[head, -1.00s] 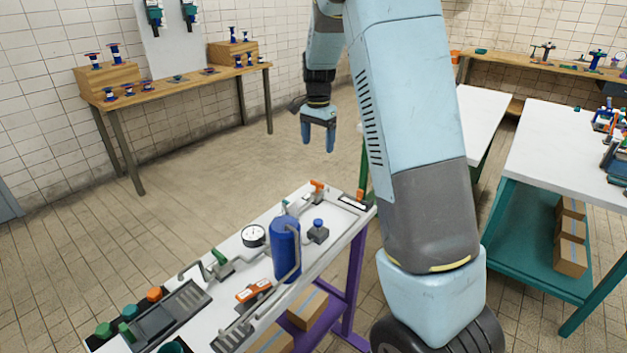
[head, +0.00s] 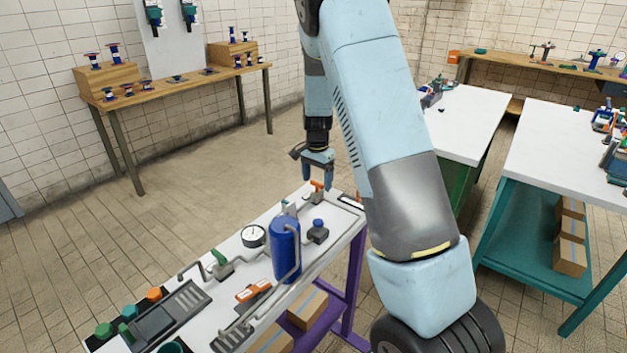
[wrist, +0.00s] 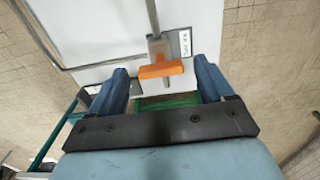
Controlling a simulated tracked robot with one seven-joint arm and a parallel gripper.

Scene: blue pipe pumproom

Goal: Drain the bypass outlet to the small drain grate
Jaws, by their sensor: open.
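An orange-handled valve (head: 317,186) stands at the far end of the white pipe bench (head: 330,245). In the wrist view the orange handle (wrist: 160,69) lies crosswise between my fingertips, on a grey pipe beside a small label. My gripper (head: 318,192) is open and empty, pointing down just above this valve; no contact is visible. It also shows in the wrist view (wrist: 161,72). A second orange handle (head: 253,290) and a green-handled valve (head: 219,257) are nearer. A dark slotted grate (head: 187,298) lies at the near end. Which pipe is the bypass outlet, I cannot tell.
A blue tank (head: 286,250) and a round gauge (head: 253,235) stand mid-bench. A blue-knobbed fitting (head: 318,231) is between tank and far valve. Green and orange caps (head: 128,312) sit at the near left. White tables (head: 468,120) stand right; the floor left is clear.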

